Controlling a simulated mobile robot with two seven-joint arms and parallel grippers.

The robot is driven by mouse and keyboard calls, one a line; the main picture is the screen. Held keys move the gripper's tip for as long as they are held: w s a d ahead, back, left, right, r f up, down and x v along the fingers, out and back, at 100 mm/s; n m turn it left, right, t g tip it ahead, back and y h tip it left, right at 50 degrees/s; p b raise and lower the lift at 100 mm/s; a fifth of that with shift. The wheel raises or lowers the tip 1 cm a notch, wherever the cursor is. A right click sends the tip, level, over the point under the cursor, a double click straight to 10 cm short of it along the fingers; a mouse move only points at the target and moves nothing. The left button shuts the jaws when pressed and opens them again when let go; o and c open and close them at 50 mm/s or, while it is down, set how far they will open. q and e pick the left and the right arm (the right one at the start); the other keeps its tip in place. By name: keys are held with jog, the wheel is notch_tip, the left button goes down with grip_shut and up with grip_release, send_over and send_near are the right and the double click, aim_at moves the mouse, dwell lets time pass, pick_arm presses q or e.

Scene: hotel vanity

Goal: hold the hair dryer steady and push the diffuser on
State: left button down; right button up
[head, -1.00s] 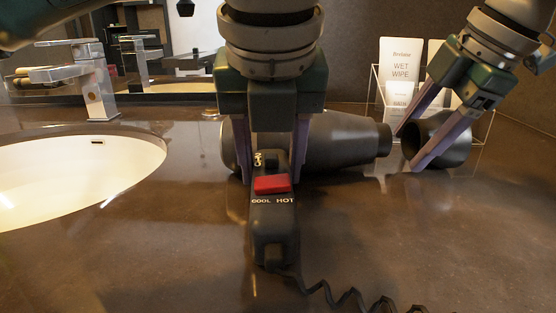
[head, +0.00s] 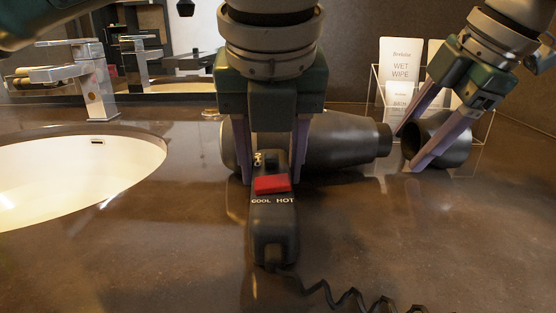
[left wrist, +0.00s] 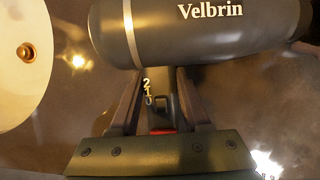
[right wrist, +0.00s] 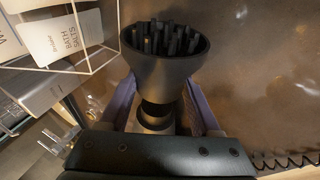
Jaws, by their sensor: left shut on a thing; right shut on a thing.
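The dark grey hair dryer (head: 340,141) lies on the counter, its nozzle pointing right in the head view. My left gripper (head: 272,178) is shut on its handle, below the barrel. The left wrist view shows the barrel (left wrist: 200,38), marked "Velbrin", across the top and the fingers either side of the handle. The dark diffuser (head: 452,145) is right of the nozzle, roughly in line, with a small gap between them. My right gripper (head: 408,150) is shut on the diffuser. The right wrist view shows its pronged bowl (right wrist: 165,55) facing away; fingers partly hide its neck.
A clear rack (head: 376,95) with wet wipe packets stands behind the diffuser, close to my right gripper. A sink (head: 70,165) and tap (head: 95,85) are at the left. The coiled cord (head: 345,298) runs front right.

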aim_at(381, 127)
jog(key=c, duration=0.7)
jog(key=shift+c, duration=0.2)
jog(key=shift+a, duration=0.1)
jog(key=shift+s+a, duration=0.15)
jog(key=shift+a, duration=1.3)
jog(key=shift+s+a+r, duration=0.1)
jog(key=shift+s+a, duration=0.05)
jog(key=shift+a, duration=1)
dwell(1.0)
jog(key=shift+d, duration=0.9)
jog(key=shift+a, duration=1.05)
dwell(1.5)
